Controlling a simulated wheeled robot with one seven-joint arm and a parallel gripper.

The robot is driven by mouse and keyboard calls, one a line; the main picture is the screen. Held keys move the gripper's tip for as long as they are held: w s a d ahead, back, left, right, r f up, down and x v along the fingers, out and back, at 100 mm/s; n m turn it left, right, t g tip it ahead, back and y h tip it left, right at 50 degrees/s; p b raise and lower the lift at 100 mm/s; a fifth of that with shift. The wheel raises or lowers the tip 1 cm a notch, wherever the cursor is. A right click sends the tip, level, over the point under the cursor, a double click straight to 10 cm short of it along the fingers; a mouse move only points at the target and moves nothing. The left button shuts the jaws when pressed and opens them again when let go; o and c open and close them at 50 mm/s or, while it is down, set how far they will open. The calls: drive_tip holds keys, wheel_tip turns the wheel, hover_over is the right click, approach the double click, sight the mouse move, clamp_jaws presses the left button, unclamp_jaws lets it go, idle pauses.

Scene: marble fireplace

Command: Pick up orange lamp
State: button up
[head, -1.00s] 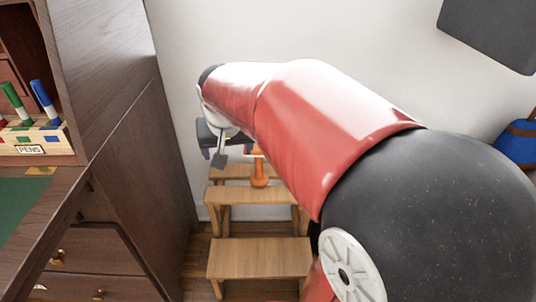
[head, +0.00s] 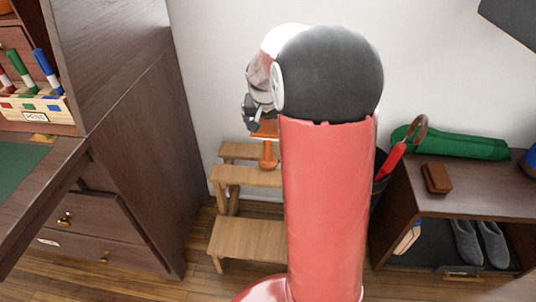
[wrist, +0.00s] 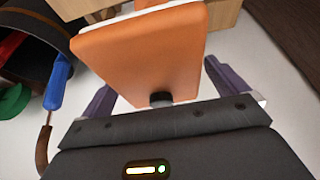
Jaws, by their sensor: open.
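The orange lamp (head: 268,155) stands upright on an upper step of the wooden step stool (head: 247,238); my arm partly hides its right side. In the wrist view its flat orange head (wrist: 145,50) fills the upper middle, with a small dark knob at its lower edge. My gripper (wrist: 157,78) is open, its purple fingers on either side of the lamp head. I cannot tell whether they touch it. In the head view my gripper (head: 251,118) is just above and left of the lamp, mostly hidden behind my arm.
A wooden desk (head: 130,160) with a pen holder (head: 35,108) stands on the left. A low shoe cabinet (head: 475,190) on the right holds slippers and a green umbrella (head: 460,145). A red-handled umbrella (head: 395,157) stands beside it. A wall is behind the stool.

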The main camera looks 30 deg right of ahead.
drive_tip(key=shift+w+f, duration=0.1)
drive_tip(key=shift+f, duration=0.15)
drive_tip(key=shift+r, duration=0.1)
drive_tip(key=c, duration=1.6)
drive_tip(key=shift+c, duration=0.2)
